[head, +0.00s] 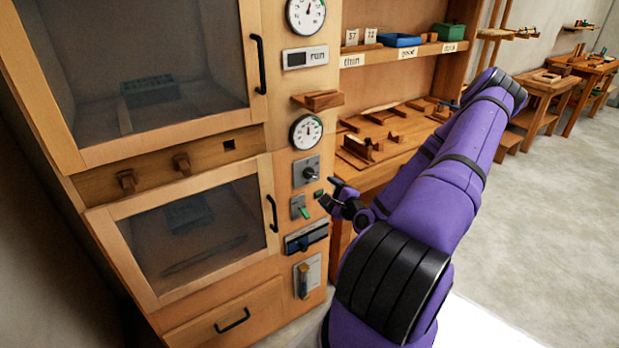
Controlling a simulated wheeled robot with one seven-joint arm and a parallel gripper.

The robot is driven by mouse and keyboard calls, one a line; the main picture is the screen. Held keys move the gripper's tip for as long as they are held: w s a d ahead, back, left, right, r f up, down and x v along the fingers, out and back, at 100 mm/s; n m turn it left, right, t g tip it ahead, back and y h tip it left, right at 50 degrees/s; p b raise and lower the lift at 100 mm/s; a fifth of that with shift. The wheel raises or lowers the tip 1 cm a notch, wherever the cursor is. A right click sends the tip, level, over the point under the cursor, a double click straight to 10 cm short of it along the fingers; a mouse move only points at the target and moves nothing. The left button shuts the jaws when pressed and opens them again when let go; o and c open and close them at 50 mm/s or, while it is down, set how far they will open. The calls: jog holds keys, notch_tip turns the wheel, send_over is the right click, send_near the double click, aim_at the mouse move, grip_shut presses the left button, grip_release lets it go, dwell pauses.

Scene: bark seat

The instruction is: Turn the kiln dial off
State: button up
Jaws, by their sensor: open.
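A wooden cabinet with two glass doors fills the left of the head view. On its right-hand panel, a small round knob (309,173) sits on a grey metal plate, below the lower white gauge (306,132); it looks like the kiln dial. Its pointer setting is too small to read. My gripper (325,195), dark and open, is just to the right of and below the knob, near the panel. It is apart from the knob and holds nothing visible. Whether it touches the panel, I cannot tell.
Below the knob are a green-marked switch (301,207), a dark slider (306,238) and a lever (303,281). A small wooden ledge (318,100) juts out above the lower gauge. A bench (385,130) with wooden pieces stands behind my arm. Open floor lies right.

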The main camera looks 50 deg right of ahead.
aim_at(311, 176)
jog(key=shift+m+h, duration=0.3)
jog(key=shift+h, duration=0.1)
jog(key=x, duration=1)
jog(key=shift+w+d, duration=0.1)
jog(key=shift+w, duration=0.15)
jog(key=c, duration=0.9)
